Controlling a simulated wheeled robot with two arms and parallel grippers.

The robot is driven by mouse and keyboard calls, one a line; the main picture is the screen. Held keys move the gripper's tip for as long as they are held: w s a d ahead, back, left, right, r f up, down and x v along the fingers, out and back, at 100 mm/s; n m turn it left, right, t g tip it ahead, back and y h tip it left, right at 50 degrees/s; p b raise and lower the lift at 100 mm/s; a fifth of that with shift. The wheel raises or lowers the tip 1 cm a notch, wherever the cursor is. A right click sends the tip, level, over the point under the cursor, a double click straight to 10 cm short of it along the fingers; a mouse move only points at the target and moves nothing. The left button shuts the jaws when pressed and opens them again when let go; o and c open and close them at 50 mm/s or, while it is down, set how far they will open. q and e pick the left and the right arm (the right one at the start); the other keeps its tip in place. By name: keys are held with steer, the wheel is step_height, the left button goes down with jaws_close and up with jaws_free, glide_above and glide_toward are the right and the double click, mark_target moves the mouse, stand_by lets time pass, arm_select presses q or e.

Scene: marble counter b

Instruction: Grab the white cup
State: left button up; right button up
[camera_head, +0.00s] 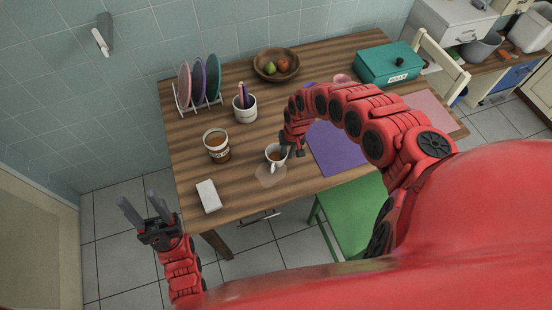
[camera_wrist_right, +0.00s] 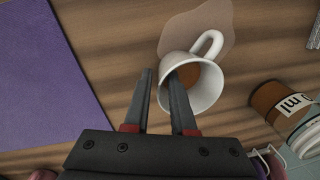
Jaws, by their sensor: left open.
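The white cup (camera_head: 274,154) stands near the front edge of the wooden table, with brown liquid in it and its handle toward the front. It also shows in the right wrist view (camera_wrist_right: 208,92). My right gripper (camera_head: 291,151) is at the cup's right side, low over the table. In the right wrist view its fingers (camera_wrist_right: 161,75) are apart. One finger overlaps the cup's opening and the other is just outside its wall; contact is unclear. My left gripper (camera_head: 139,204) is open and empty, left of the table's front corner.
A pale wet patch (camera_head: 271,175) lies by the cup. A brown-labelled cup (camera_head: 216,146), a pen holder (camera_head: 245,108) and a white block (camera_head: 208,196) stand to the left. A purple mat (camera_head: 338,150) lies to the right. A green chair (camera_head: 350,215) is in front.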

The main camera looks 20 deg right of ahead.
jaws_close()
stand_by(1.1)
